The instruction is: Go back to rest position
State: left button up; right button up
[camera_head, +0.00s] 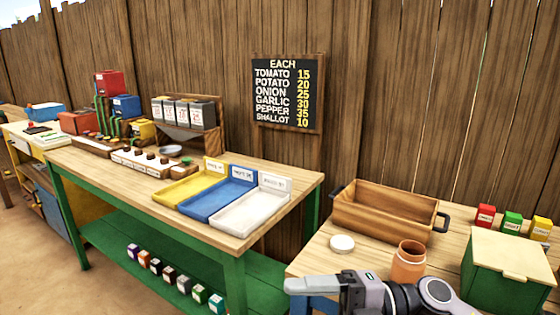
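One of my arms comes in at the bottom right, in front of the right-hand table. I take it for my right one. Its gripper (312,285) points left, near that table's front left corner. Only its upper side shows, so I cannot tell whether the fingers are apart, and nothing is visibly held. The lower part of the arm is cut off by the frame edge. My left gripper and arm are not in view.
The right table (318,255) bears a wooden crate (385,222), clay jar (408,266), white lid (342,243) and green box (505,262) close to my arm. A green-framed table (290,172) with yellow, blue and white trays stands left. Open ground lies at lower left.

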jog(key=w+d+f+m+t+h, duration=0.1)
jog(key=d+f+m+t+h, duration=0.4)
jog(key=m+t, duration=0.55)
jog(key=w+d+f+m+t+h, duration=0.25)
jog(key=f+m+t, duration=0.5)
jog(key=m, duration=0.55)
jog(key=s+d+f+m+g+h, duration=0.3)
jog(key=s+d+f+m+h, duration=0.1)
jog(key=s+f, duration=0.4)
jog(key=s+d+f+m+g+h, duration=0.3)
jog(key=s+f, duration=0.4)
jog(key=f, duration=0.3)
jog(key=shift+s+d+m+g+h+p, duration=0.4)
jog(key=shift+d+h, duration=0.45)
jog(key=shift+d, duration=0.35)
